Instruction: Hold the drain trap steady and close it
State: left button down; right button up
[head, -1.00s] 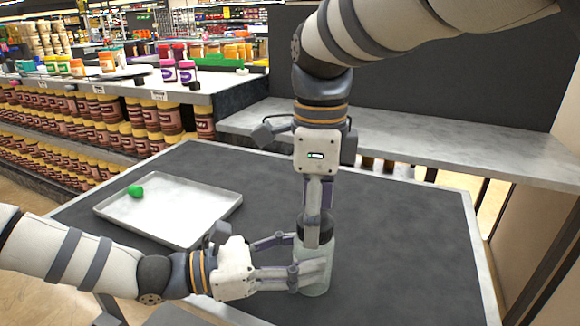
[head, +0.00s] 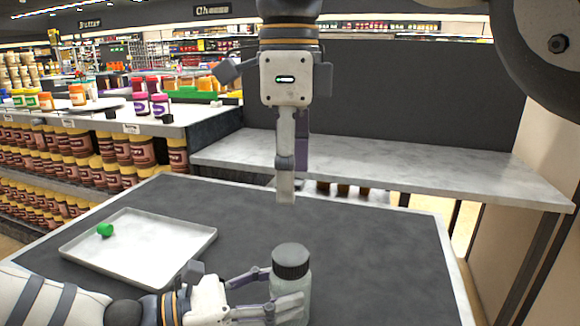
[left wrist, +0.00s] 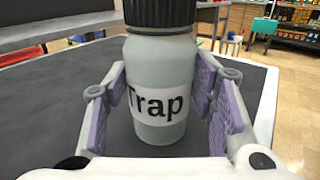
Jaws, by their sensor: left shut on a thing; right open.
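The drain trap (head: 291,283) is a pale translucent bottle standing upright on the dark table, with a black ridged cap (head: 291,261) seated on its top. In the left wrist view the trap (left wrist: 160,82) shows a white label reading "Trap", and the lower part of its black cap (left wrist: 160,14). My left gripper (head: 285,304) is shut around the bottle's body from the left, a finger on each side. My right gripper (head: 287,198) points down above and slightly behind the cap, apart from it and empty. Its fingers overlap in this view.
A pale tray (head: 140,247) with a small green object (head: 105,230) on it lies at the table's left. A grey shelf (head: 380,168) runs behind the table. The dark tabletop (head: 385,265) right of the trap is clear.

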pick_arm(q)
jog(key=c, duration=0.6)
grip_release()
jog(key=v, duration=1)
jog(key=shift+s+a, duration=0.15)
jog(key=shift+a, duration=0.2)
jog(key=shift+s+a, duration=0.25)
jog(key=shift+a, duration=0.3)
